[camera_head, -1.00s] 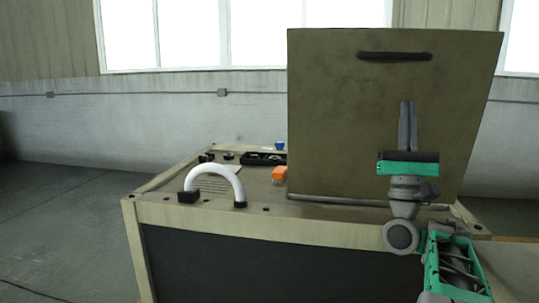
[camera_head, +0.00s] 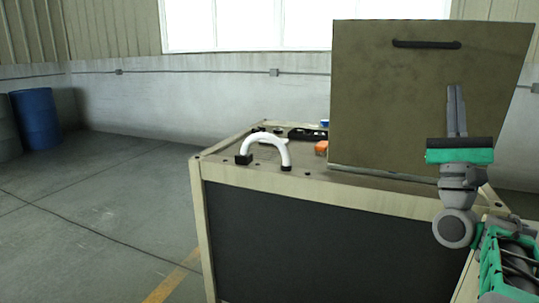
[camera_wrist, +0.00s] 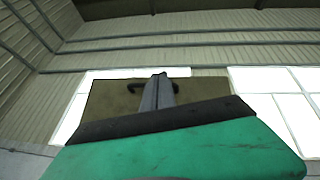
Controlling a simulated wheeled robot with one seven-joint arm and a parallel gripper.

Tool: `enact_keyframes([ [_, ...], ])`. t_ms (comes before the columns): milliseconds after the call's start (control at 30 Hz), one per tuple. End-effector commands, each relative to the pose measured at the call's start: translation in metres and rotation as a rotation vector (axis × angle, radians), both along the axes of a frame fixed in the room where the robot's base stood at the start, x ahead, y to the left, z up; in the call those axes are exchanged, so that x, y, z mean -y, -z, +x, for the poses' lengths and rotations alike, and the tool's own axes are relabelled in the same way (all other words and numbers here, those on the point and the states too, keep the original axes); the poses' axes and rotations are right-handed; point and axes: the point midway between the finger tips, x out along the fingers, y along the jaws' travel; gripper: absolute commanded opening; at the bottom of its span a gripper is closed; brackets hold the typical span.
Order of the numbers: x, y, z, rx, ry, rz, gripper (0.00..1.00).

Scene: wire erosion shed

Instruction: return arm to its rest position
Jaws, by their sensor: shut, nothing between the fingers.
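My gripper (camera_head: 456,110) is at the right of the head view, pointing up, its two grey fingers pressed together with nothing between them. It stands in front of the brown upright panel (camera_head: 385,105) of the machine cabinet; I cannot tell how far apart they are. The wrist view also shows the shut fingers (camera_wrist: 158,92) at the middle, over the panel (camera_wrist: 110,100). My green and grey arm runs down to the lower right corner of the head view.
The cabinet (camera_head: 310,240) has a white curved handle (camera_head: 265,138) and an orange item (camera_head: 321,147) on top. A dark handle (camera_head: 426,44) is on the panel. The floor (camera_head: 100,210) left of the cabinet is clear.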

Motion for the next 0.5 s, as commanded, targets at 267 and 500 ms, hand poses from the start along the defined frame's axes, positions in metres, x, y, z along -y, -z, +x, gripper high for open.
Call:
enact_keyframes([
  [267,-0.069,-0.015,0.052,-0.238,0.153,-0.26,0.0],
  [500,-0.174,0.007,0.106,-0.605,0.371,-0.827,0.0],
])
